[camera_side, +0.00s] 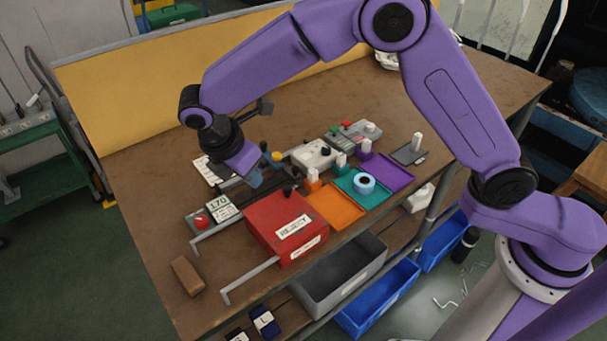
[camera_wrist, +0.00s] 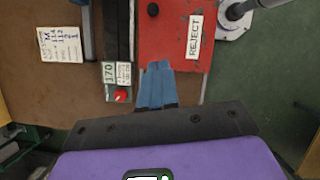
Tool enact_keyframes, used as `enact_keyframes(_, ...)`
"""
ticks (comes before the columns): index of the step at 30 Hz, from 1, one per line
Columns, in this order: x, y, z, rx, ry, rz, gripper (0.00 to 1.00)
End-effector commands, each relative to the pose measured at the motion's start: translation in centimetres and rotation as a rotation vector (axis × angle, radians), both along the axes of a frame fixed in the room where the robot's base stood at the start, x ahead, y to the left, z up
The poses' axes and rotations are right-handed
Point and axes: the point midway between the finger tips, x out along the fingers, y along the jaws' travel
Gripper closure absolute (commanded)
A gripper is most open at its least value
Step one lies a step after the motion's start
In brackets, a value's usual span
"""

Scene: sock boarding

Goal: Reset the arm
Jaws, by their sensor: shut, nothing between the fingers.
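My gripper (camera_side: 256,179) hangs over the workbench behind the red REJECT box in the side view, its blue fingers together and empty. In the wrist view the closed blue fingers (camera_wrist: 157,75) point at the near side of the red REJECT box (camera_wrist: 180,30). The red box also shows in the side view (camera_side: 262,222). I cannot tell the exact height of the fingertips above the bench.
A control panel (camera_side: 203,221) with a red knob and "170" display sits left of the box. Orange (camera_side: 335,207), teal (camera_side: 372,197) and purple (camera_side: 395,175) trays stand to its right. A brown block (camera_side: 187,275) lies front left. Bins (camera_side: 340,280) sit below.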

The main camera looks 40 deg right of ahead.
Motion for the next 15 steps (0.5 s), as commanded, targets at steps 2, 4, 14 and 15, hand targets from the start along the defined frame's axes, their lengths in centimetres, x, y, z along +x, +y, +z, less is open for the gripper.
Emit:
enact_keyframes(2, 0.0, -0.1, 0.1, 0.002, -0.001, -0.001, 1.00)
enact_keyframes(4, -0.2, -0.3, 0.4, 0.010, -0.005, -0.009, 1.00)
enact_keyframes(14, -4.6, -4.4, 3.5, 0.113, -0.045, -0.143, 1.00)
enact_keyframes(15, -5.3, -5.1, 3.9, 0.127, -0.050, -0.163, 1.00)
